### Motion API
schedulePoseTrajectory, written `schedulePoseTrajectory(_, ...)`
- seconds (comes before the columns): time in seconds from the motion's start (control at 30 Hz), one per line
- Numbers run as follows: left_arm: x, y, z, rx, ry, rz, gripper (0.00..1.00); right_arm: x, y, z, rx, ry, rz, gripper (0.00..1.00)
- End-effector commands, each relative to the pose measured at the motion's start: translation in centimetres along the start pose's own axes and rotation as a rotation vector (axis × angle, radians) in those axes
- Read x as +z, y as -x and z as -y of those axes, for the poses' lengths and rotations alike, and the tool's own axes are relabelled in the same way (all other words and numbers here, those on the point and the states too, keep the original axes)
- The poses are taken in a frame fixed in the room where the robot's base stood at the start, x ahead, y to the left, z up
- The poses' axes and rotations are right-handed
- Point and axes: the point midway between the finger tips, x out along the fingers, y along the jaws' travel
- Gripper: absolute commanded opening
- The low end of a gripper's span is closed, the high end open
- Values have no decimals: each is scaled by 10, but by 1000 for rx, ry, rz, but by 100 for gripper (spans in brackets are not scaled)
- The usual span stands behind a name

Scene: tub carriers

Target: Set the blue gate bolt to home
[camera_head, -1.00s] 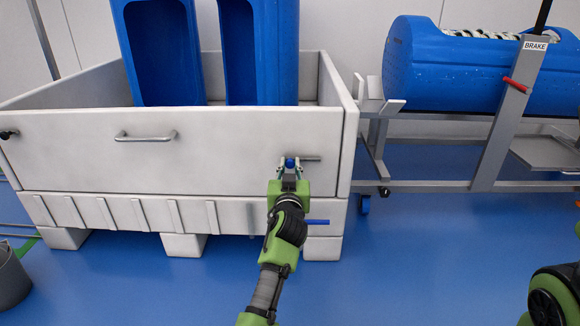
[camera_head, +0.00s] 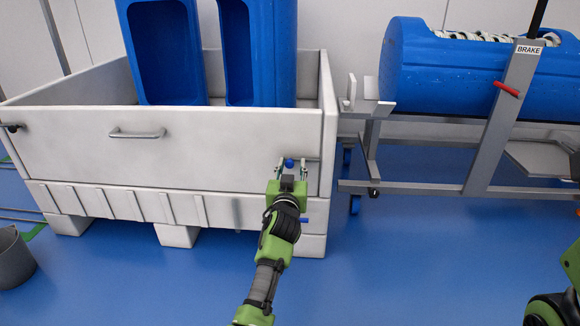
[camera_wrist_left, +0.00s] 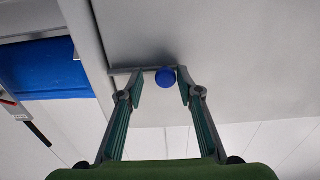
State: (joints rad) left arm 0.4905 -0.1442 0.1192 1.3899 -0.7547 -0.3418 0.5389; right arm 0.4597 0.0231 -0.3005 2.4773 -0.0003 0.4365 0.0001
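The blue gate bolt knob (camera_head: 289,162) is on the front gate (camera_head: 215,140) of the grey crate, near its right edge. A steel bar runs from it to the right. My left gripper (camera_head: 290,172) is at the knob. In the left wrist view the blue knob (camera_wrist_left: 165,77) is between the two fingertips of my left gripper (camera_wrist_left: 160,80), nearer the right finger. The fingers are apart, with a clear gap on the left side; contact on the right cannot be told. My right gripper is out of view.
Blue tubs (camera_head: 165,55) stand in the crate. A black bolt (camera_head: 12,126) is at the gate's left end, and a steel handle (camera_head: 137,134) is between. A steel stand (camera_head: 480,187) with a blue drum (camera_head: 450,68) is at right. The floor in front is clear; a grey bucket (camera_head: 12,258) stands at left.

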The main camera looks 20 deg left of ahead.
Motion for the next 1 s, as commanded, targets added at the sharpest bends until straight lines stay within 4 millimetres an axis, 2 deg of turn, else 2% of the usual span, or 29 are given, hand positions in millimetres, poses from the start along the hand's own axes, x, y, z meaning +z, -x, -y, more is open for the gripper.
schedulePoseTrajectory(0.37,-5,-1,3,-5,-2,-2,35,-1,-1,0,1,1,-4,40)
schedulePoseTrajectory(0.47,-18,-1,3,-6,-2,-5,35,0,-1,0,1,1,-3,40)
schedulePoseTrajectory(0.8,-81,-1,1,-2,0,-4,35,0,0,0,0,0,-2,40)
schedulePoseTrajectory(1.0,-98,-1,0,-2,-1,-1,35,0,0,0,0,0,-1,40)
